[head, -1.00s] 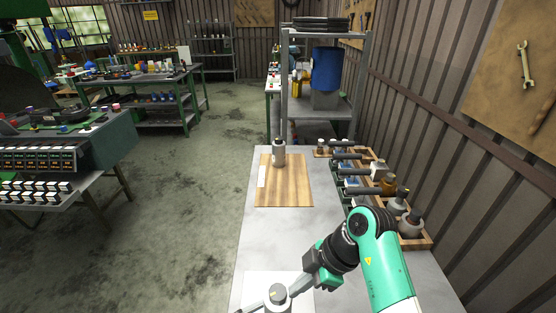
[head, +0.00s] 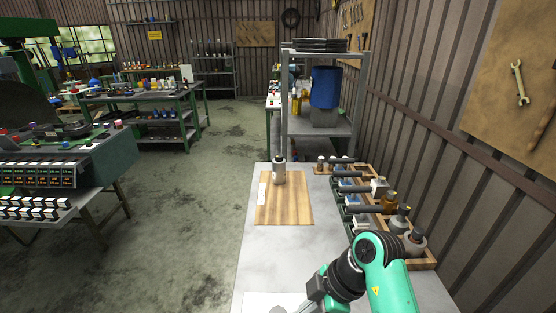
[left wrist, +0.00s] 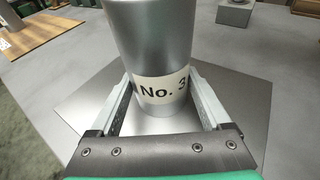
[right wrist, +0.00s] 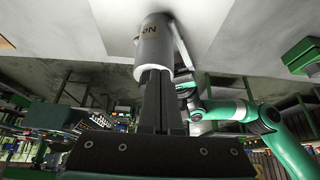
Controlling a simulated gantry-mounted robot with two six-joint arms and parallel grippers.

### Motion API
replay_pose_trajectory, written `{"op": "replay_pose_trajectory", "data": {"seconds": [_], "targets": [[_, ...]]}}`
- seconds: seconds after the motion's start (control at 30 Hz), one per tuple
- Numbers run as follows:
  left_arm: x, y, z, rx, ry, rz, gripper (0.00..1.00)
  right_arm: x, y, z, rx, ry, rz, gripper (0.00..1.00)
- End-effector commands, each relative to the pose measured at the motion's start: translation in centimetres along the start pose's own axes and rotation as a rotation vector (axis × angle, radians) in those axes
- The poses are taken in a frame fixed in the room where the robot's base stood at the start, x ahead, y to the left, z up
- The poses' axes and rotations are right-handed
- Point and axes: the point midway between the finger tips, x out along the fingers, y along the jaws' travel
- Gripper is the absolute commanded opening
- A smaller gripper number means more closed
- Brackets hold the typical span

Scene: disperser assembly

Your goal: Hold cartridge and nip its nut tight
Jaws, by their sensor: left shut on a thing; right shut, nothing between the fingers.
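The cartridge is a grey metal cylinder (left wrist: 150,35) with a pale "No. 3" label. It stands over a pale plate (left wrist: 85,105) in the left wrist view. My left gripper (left wrist: 160,75) is shut on it, one light finger on each side. The right wrist view, which looks upside down, shows the cylinder (right wrist: 154,45) too. My right gripper (right wrist: 156,76) has its dark fingers together, with nothing between them, and they overlap the cylinder's end rim. I cannot tell whether they touch. The nut is not clearly visible. The head view cuts off the work at its bottom edge.
A wooden board (head: 285,205) with a grey bottle (head: 279,172) on it lies farther up the table. A wooden rack (head: 421,262) of bottles and tools runs along the right side. The table between the board and the front plate is clear (head: 275,255).

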Motion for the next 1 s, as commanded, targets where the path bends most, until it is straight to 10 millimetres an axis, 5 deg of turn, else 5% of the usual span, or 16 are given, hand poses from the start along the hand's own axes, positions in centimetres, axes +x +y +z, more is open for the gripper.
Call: {"op": "replay_pose_trajectory", "data": {"seconds": [0.23,0.27,0.37,0.73,1.0], "targets": [[0.0,0.0,-0.1,-0.002,0.001,0.0,0.0,0.0,0.0,0.1,0.001,-0.001,0.001,0.0],[0.0,0.0,-0.1,-0.002,0.001,0.0,0.83,0.0,0.0,0.1,0.001,-0.001,0.001,0.0],[0.0,0.0,-0.1,-0.002,0.001,0.001,1.0,0.0,0.0,0.1,0.001,-0.002,0.001,0.0],[-1.2,0.1,0.0,-0.001,-0.002,0.003,1.0,-0.1,0.0,0.1,0.002,-0.002,0.002,0.0],[-7.3,0.2,-0.1,-0.003,-0.001,0.007,1.0,-0.1,0.0,0.1,0.002,-0.002,0.002,0.0]]}}
